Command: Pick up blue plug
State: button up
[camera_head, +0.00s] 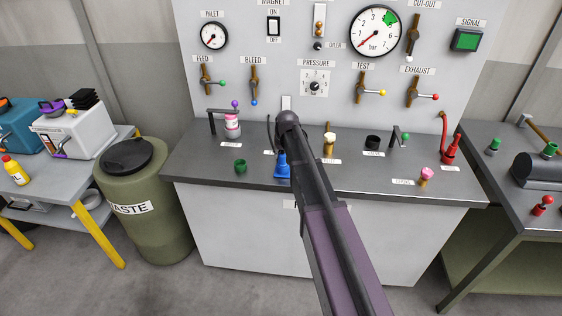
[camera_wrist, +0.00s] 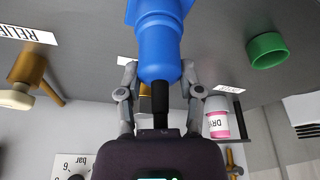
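The blue plug (camera_head: 282,168) stands upright on the grey counter, just left of my arm in the head view, which hides part of its surroundings. Small gaps seem to show between fingers and plug; contact is not clear. In the head view my arm hides the fingers.
A green cup-like part (camera_head: 240,166) stands left of the plug, and a pink-and-white DRY jar (camera_wrist: 218,118) hangs or stands nearby. A cream-topped brass knob (camera_head: 329,143) is to the right. The panel with gauges and valves (camera_head: 316,83) rises behind the counter.

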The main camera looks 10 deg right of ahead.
grip_shut()
jog(key=shift+r, duration=0.1)
notch_tip(320, 180, up, 3)
jog(key=p, duration=0.2)
jog(key=shift+f+p, duration=0.2)
jog(key=shift+p, duration=0.2)
jog(key=s+d+r+p, duration=0.1)
jog(key=s+d, duration=0.1)
jog(key=s, duration=0.5)
jog(key=s+d+r+p, duration=0.1)
jog(key=s, duration=0.7)
jog(key=shift+s+d, duration=0.3)
jog(key=shift+d, duration=0.05)
jog(key=shift+r, duration=0.1)
jog(key=shift+d, duration=0.1)
